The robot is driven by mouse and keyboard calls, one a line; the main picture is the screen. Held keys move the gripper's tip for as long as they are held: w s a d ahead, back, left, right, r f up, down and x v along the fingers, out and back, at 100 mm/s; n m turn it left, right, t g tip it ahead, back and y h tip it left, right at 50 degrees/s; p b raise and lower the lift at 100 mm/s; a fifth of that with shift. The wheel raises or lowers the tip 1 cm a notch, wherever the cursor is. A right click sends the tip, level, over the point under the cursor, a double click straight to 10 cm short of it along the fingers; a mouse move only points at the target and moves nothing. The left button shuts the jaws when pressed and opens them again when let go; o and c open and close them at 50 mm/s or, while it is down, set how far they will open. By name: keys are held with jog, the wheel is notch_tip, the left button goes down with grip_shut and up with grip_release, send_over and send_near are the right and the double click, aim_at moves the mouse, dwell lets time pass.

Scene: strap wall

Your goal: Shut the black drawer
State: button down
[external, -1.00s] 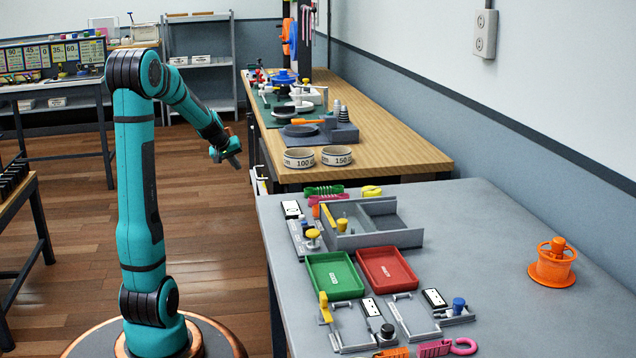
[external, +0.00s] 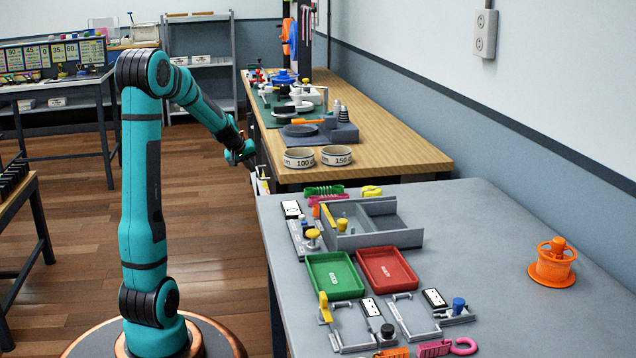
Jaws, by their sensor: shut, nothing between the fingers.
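My arm reaches right, toward the near left end of the wooden bench (external: 400,150). My gripper (external: 251,163) is shut and empty at the bench's left side, low by its front. A dark front, probably the black drawer (external: 265,160), shows in part under the bench top, just right of my gripper. How far it stands out cannot be told, and neither can whether my gripper touches it. Small white and yellow items (external: 263,185) show just below my gripper, partly hidden.
A grey table (external: 480,260) stands close in front, with a grey divided tray (external: 370,222), a green tray (external: 334,275), a red tray (external: 390,268) and an orange spool (external: 552,262). Wooden floor (external: 215,230) lies free left of the benches.

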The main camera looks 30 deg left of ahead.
jog(key=shift+w+d, duration=0.45)
jog(key=shift+r, duration=0.1)
